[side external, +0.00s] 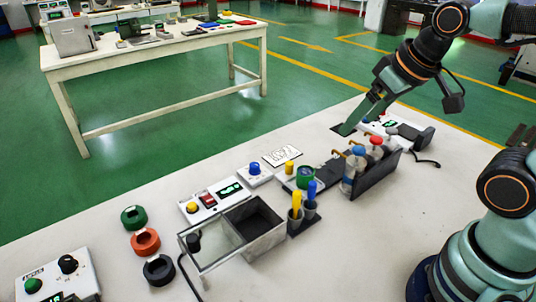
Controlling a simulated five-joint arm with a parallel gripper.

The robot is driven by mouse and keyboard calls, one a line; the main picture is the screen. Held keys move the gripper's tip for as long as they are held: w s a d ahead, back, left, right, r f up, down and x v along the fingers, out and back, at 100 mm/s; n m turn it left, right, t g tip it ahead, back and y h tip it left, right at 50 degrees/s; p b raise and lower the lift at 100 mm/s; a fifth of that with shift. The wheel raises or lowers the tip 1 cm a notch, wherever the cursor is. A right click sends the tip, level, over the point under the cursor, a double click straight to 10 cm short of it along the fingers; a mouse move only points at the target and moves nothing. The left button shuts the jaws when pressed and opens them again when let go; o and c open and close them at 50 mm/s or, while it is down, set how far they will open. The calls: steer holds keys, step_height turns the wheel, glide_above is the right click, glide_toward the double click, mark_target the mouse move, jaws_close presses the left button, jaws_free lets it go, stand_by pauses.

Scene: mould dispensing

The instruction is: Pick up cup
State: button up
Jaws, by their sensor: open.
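My gripper (350,127) reaches down from the upper right, its tips low over the far part of the white table by a dark patch. The jaws are open; I see nothing held between them. I cannot identify the cup for certain. A small round green-rimmed container (306,177) stands near the table's middle, well to the lower left of my gripper. Three ring-like round pieces lie at the front left: green (133,216), orange (145,241) and black (159,269). Whatever is directly behind my fingers is hidden.
Bottles with blue and red caps (376,142) stand in a dark rack (376,176) close to my gripper. An open metal box (274,243), blue and yellow tools (296,203) and control boxes (207,204) fill the middle.

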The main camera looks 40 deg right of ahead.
steer(key=n+g, duration=0.6)
steer(key=n, duration=1.2)
glide_above(306, 172)
steer(key=s+a, duration=0.1)
step_height(306, 172, down, 10)
steer(key=f, duration=1.2)
steer(key=shift+s+a, duration=0.15)
steer(key=shift+a, duration=0.15)
steer(key=c, duration=1.4)
